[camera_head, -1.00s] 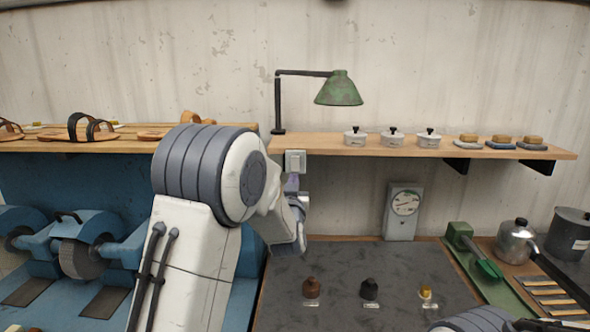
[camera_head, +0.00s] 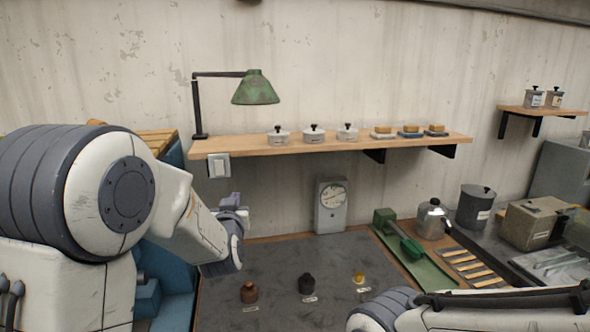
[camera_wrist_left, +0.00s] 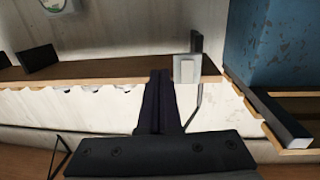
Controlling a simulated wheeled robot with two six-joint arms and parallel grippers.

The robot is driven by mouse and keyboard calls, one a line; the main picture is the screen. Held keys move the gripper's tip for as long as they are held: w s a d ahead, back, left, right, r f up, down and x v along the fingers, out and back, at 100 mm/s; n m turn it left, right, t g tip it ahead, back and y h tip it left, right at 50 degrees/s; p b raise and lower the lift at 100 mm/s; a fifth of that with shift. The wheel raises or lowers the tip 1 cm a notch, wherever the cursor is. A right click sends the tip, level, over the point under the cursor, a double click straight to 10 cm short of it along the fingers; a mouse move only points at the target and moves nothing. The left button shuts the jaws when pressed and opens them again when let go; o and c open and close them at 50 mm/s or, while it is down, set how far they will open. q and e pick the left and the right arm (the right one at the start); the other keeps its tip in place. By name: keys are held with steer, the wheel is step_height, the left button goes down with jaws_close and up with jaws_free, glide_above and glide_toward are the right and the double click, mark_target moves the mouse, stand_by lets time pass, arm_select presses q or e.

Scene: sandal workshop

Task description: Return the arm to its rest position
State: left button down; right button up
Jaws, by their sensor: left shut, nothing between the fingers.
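My left arm comes in from the left in the head view, its white and grey links filling the lower left. My left gripper (camera_head: 236,201) is small and partly hidden by its own wrist there, just below and right of a white switch box (camera_head: 218,165) at the shelf's left end. In the left wrist view its dark fingers (camera_wrist_left: 160,100) are together with nothing between them, and the switch box (camera_wrist_left: 187,70) shows beyond them. I cannot tell whether they touch it. Part of my right arm shows at the bottom right of the head view; its gripper is not visible.
A wooden shelf (camera_head: 360,143) carries a green lamp (camera_head: 256,88), white lidded pots and brushes. Below, a dark mat (camera_head: 285,262) holds small bottles. A dial gauge (camera_head: 331,206), a green tool (camera_head: 400,236), a kettle (camera_head: 433,221) and a dark pot (camera_head: 475,207) stand behind and right.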

arm_select(q)
steer(key=s+d+f+m+g+h, duration=0.3)
steer(key=s+d+f+g, duration=0.1)
steer(key=s+d, duration=0.45)
steer(key=s+d+f+m+g+h, duration=0.2)
steer(key=s+d+f+g+h, duration=0.25)
steer(key=s+d, duration=0.35)
steer(key=s+a+f+m+g+y, duration=0.1)
steer(key=s+g, duration=0.3)
steer(key=s, duration=0.8)
steer(key=s+f+m+g+y, duration=0.2)
steer(key=s+f+m+g, duration=0.1)
steer(key=s, duration=0.9)
steer(key=shift+s+a+f+g, duration=0.35)
steer(key=shift+f+g, duration=0.3)
steer(key=shift+g, duration=0.3)
